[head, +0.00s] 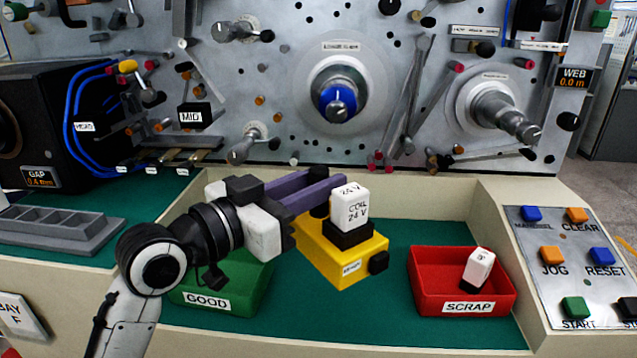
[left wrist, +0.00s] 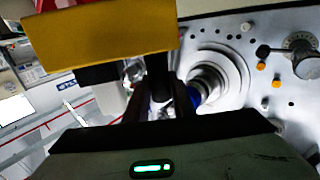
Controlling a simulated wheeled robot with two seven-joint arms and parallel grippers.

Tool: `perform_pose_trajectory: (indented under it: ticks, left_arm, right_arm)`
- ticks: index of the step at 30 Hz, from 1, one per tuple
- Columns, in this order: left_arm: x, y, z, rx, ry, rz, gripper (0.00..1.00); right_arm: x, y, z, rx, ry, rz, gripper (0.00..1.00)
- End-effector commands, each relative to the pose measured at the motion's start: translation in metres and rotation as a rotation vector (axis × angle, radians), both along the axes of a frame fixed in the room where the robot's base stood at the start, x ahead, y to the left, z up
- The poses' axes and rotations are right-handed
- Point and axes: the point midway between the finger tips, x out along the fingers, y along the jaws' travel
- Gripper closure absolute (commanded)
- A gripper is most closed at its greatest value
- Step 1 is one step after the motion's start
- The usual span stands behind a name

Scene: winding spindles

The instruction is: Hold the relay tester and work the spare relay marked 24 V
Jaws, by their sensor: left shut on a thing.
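The relay tester (head: 340,262) is a yellow box with a black socket on top and a black knob on its right side. A white relay marked COIL 24 V (head: 351,211) stands upright on the socket. My left gripper (head: 322,193), with purple fingers, reaches in from the left and is shut on a black upright post of the tester, behind the relay. In the left wrist view the tester's yellow body (left wrist: 100,42) fills the upper left, with the dark post between the fingers. I cannot tell whether the tester touches the green mat. My right gripper is not in view.
A green GOOD bin (head: 222,292) sits left, partly hidden by my arm. A red SCRAP bin (head: 462,293) holds a white relay (head: 478,268) at right. A button panel (head: 570,262) stands far right and a grey compartment tray (head: 55,232) far left. The machine wall (head: 300,110) rises behind.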

Motion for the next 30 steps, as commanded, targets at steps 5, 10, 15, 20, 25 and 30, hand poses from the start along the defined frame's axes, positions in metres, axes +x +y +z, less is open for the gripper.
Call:
perform_pose_trajectory:
  ticks: [5,10,15,20,25,30]
  left_arm:
    - [0.0,0.0,-0.016,-0.003,-0.002,0.0,1.0]
    - [0.0,0.0,-0.03,-0.002,-0.001,0.0,1.0]
    - [0.0,0.0,-0.044,-0.002,-0.001,0.0,1.0]
    - [0.0,0.0,-0.056,-0.003,-0.002,-0.001,1.0]
    - [-0.001,0.0,-0.069,-0.002,-0.001,-0.001,1.0]
    - [0.0,0.0,-0.081,-0.003,-0.002,0.0,1.0]
  right_arm:
    - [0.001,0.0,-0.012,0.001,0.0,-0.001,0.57]
    - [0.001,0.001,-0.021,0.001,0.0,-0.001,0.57]
    - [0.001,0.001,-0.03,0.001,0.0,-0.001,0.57]
    - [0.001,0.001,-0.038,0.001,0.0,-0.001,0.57]
    - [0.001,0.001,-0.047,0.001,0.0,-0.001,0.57]
    - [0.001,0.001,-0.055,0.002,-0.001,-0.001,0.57]
